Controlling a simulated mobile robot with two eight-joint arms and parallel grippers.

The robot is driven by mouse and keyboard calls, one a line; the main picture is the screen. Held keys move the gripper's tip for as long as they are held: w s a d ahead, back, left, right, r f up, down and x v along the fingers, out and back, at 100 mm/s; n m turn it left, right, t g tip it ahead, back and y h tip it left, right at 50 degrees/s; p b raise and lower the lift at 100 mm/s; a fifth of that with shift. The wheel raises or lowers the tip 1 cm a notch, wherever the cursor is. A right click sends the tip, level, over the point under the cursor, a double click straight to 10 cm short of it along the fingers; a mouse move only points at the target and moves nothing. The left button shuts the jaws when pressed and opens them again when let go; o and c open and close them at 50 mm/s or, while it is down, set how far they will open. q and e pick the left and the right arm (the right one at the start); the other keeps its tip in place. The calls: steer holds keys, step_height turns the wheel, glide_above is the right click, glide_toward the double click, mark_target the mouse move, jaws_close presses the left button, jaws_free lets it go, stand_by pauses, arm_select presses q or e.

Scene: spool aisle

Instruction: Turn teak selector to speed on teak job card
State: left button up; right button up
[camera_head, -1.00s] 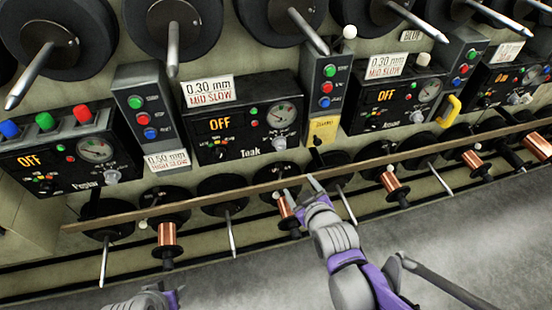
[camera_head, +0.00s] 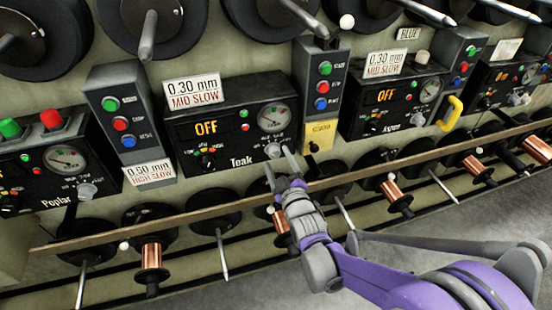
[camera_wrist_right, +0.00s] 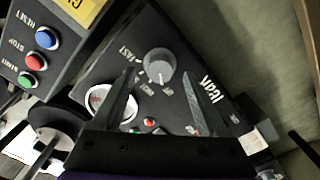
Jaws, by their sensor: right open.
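The Teak panel (camera_head: 218,137) is a black box with an orange OFF display, a round gauge and a grey selector knob (camera_head: 273,150) at its lower right. The Teak job card (camera_head: 193,92) on top reads 0.30 mm MID SLOW. My right gripper (camera_head: 279,163) is open just in front of and below the knob. In the right wrist view the grey knob (camera_wrist_right: 159,64) shows between and beyond the open fingers (camera_wrist_right: 158,80), with no visible contact. Speed words ring the knob; its exact pointer direction is hard to tell. My left gripper is out of view.
A long wooden rail (camera_head: 180,219) runs below the panels, with copper spools (camera_head: 151,255) and spindles beneath it. Button boxes (camera_head: 322,88) flank the Teak panel. A yellow tag (camera_head: 320,134) hangs right of it. The Aspen and Poplar panels stand at either side.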

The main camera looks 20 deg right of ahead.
steer(key=shift+w, duration=0.85)
jaws_close()
